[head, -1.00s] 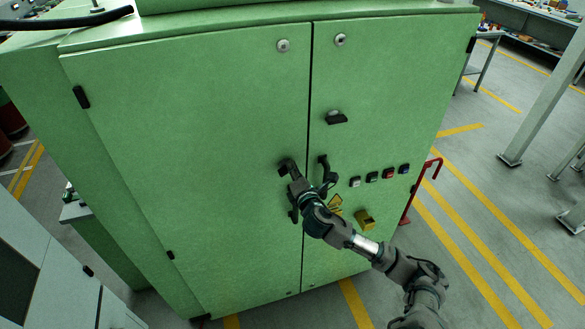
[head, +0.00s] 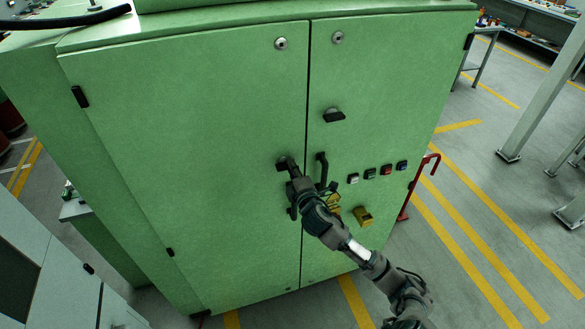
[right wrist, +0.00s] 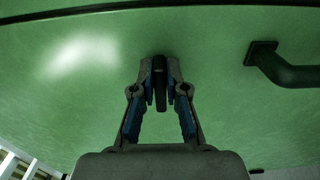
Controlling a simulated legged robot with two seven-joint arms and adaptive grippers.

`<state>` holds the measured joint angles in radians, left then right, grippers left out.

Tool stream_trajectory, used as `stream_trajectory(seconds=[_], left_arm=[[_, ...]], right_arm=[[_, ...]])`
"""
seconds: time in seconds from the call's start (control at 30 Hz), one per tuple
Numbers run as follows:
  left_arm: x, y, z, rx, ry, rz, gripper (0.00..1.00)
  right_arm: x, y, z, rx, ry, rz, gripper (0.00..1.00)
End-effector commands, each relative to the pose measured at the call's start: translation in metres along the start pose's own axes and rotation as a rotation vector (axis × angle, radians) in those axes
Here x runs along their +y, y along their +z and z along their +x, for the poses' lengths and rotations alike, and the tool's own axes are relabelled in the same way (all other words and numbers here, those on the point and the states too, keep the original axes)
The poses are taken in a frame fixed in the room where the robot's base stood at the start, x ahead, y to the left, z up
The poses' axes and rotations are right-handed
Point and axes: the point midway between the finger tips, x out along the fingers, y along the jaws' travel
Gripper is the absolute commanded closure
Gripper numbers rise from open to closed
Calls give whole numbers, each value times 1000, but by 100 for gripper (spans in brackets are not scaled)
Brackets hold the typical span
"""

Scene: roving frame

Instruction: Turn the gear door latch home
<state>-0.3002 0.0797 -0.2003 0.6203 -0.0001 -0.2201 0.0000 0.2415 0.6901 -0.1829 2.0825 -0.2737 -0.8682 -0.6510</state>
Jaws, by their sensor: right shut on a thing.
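The green cabinet has two doors. A black latch (head: 283,161) sits on the left door (head: 200,140) near the seam. My right gripper (head: 291,170) is at this latch, its wrist hiding part of it. In the right wrist view the fingers of my right gripper (right wrist: 160,75) are closed on the dark, narrow latch grip (right wrist: 159,88), which stands upright in that picture. The latch's exact angle on the door is hard to tell. A second black latch (head: 334,116) lies about level on the right door (head: 400,90). My left gripper is out of view.
A black bar handle (head: 321,168) stands on the right door close to my wrist. Another handle (head: 292,213) is partly behind my arm. A handle also shows in the wrist view (right wrist: 285,72).

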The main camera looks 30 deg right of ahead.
Motion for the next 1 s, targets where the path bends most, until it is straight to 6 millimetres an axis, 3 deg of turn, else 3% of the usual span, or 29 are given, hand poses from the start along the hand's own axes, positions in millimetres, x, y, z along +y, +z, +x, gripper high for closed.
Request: stream_trajectory(seconds=[0.03,0.33,0.37,0.43,0.77,0.87,1.0], left_arm=[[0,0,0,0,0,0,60],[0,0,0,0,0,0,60],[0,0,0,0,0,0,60],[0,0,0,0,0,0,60],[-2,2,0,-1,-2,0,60],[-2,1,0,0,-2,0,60],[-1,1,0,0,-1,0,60]], right_arm=[[-7,-1,0,2,-16,5,100],[-8,-1,0,1,-16,5,100],[-8,-1,0,1,-16,5,80],[-7,-1,0,1,-15,5,62],[-2,-1,-3,1,-5,3,62],[-2,-1,-13,1,-6,2,62],[-4,-1,-40,2,-9,2,62]])
